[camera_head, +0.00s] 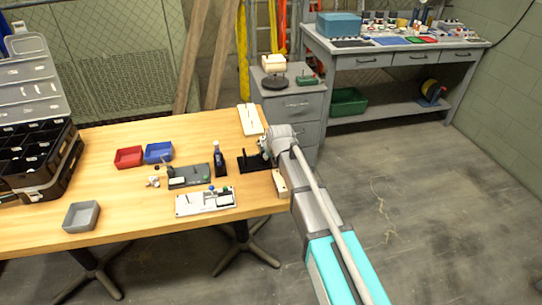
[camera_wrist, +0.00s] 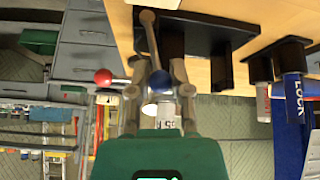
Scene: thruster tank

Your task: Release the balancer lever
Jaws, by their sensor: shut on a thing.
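My gripper (camera_wrist: 157,78) is shut at the right end of the wooden table, beside a black stand (camera_head: 250,162). In the wrist view its two beige fingers close around the lower part of a slim grey lever (camera_wrist: 152,42) with a grey-brown ball end, which I take for the balancer lever. The black stand also shows in the wrist view (camera_wrist: 200,30). The head view hides the lever's grip point behind my wrist.
A bottle (camera_head: 219,158) stands left of the black stand, with a grey fixture (camera_head: 188,181) and a white fixture (camera_head: 190,208) nearby. Red (camera_head: 129,157) and blue (camera_head: 158,152) bins lie farther left. A white board (camera_head: 250,120) lies behind.

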